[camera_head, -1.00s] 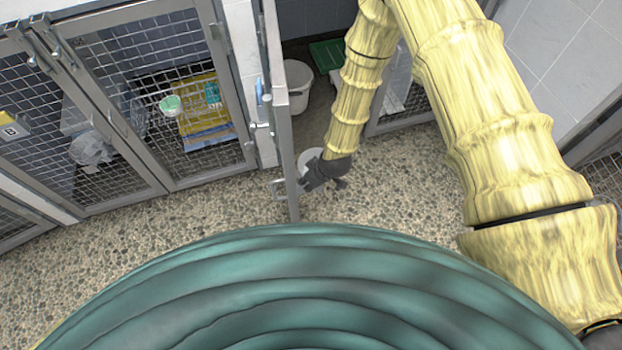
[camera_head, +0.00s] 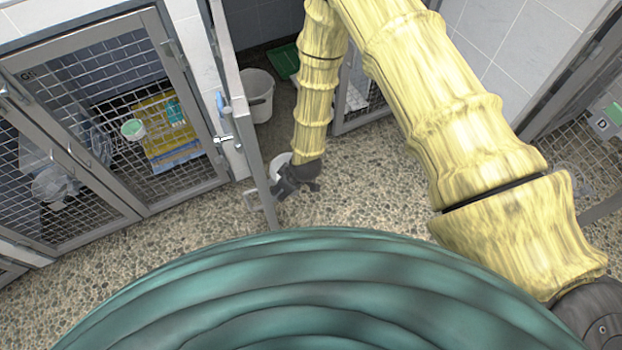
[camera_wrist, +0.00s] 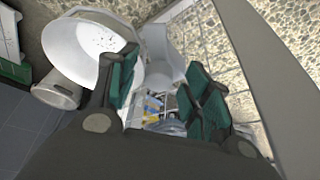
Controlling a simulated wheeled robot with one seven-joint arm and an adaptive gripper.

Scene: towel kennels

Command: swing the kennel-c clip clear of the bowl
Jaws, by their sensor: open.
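My gripper (camera_head: 293,186) is low beside the free end of an open, edge-on kennel door (camera_head: 250,145) in the head view. A white bowl (camera_head: 280,160) shows partly behind it. The large white bowl (camera_wrist: 80,50) is at upper left, partly hidden by the left finger. Contact cannot be judged.
A white bucket (camera_head: 258,95) and green tray (camera_head: 286,62) stand inside the open kennel. Closed mesh kennels (camera_head: 100,120) are at left, one holding a yellow towel (camera_head: 160,125). The pebbled floor (camera_head: 180,225) is clear.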

